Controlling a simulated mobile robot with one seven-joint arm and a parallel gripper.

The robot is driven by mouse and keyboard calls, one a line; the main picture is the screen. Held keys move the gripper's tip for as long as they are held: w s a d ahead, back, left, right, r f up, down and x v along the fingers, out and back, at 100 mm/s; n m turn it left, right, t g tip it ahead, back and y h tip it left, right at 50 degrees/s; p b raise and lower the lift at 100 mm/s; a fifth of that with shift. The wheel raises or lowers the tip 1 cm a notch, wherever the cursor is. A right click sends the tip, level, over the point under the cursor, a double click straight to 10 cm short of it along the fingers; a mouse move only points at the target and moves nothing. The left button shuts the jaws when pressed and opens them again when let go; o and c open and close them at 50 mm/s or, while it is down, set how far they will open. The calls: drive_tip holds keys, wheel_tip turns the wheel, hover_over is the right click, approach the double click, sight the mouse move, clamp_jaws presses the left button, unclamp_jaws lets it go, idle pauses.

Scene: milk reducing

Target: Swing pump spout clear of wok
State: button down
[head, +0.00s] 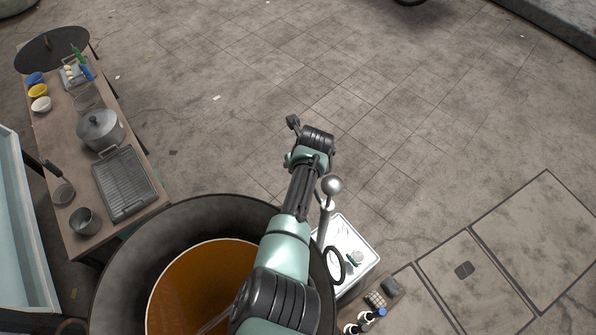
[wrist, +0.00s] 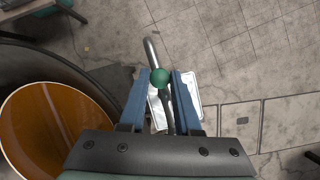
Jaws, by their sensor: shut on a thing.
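In the wrist view, my gripper (wrist: 162,84) has its two blue fingers on either side of a green ball knob (wrist: 160,77) on the grey metal pump spout (wrist: 151,52), and is shut on it. The spout's bent end points up the picture, right of the wok's dark rim (wrist: 88,76), and appears over bare floor. The wok (head: 125,262) fills the lower left of the head view and holds orange-brown liquid (head: 190,285). My arm crosses the wok's right side there; my fingers and the spout's grip point cannot be made out.
A grey post with a ball top (head: 331,186) stands right of my arm. A white tray (head: 362,248) with small items lies beside the wok. A wooden table (head: 75,130) with a lidded pot (head: 100,130) and grill tray (head: 125,184) is at left. Floor beyond is clear.

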drive_tip(key=shift+w+d+m, duration=0.2)
drive_tip(key=shift+m, duration=0.1)
drive_tip(key=shift+d+r, duration=0.1)
drive_tip(key=c, duration=0.6)
unclamp_jaws()
drive_tip(key=p+v, duration=0.3)
drive_tip(key=v, duration=0.9)
drive_tip(key=shift+s+r+p, duration=0.25)
drive_tip(key=shift+r+p, duration=0.1)
drive_tip(key=shift+p, duration=0.05)
